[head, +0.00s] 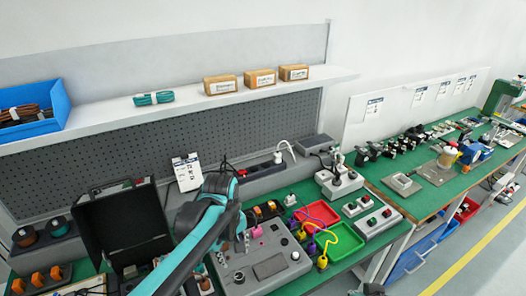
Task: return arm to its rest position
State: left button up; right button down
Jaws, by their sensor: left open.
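My left arm (195,240), teal and dark grey, rises from the bottom edge and bends over the workbench in the head view. My left gripper (241,232) is at the end of the bent arm, above the grey control box (262,258). It is open, and I see nothing held in it. Its fingertips are small and partly hidden by the arm.
The green workbench (300,208) holds an open black case (120,225), a red tray (322,212), a green tray (345,240) with yellow cable, and a power strip (262,168). Boxes (260,78) stand on the shelf above. A second bench (440,195) lies to the right.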

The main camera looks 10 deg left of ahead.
pick_arm(q)
jog(key=s+a+r+m+t, duration=0.1)
jog(key=s+a+m+t, duration=0.3)
jog(key=s+m, duration=0.5)
jog(key=s+t, duration=0.1)
jog(key=t, duration=0.1)
jog(key=shift+r+t, duration=0.15)
jog(key=shift+t, duration=0.25)
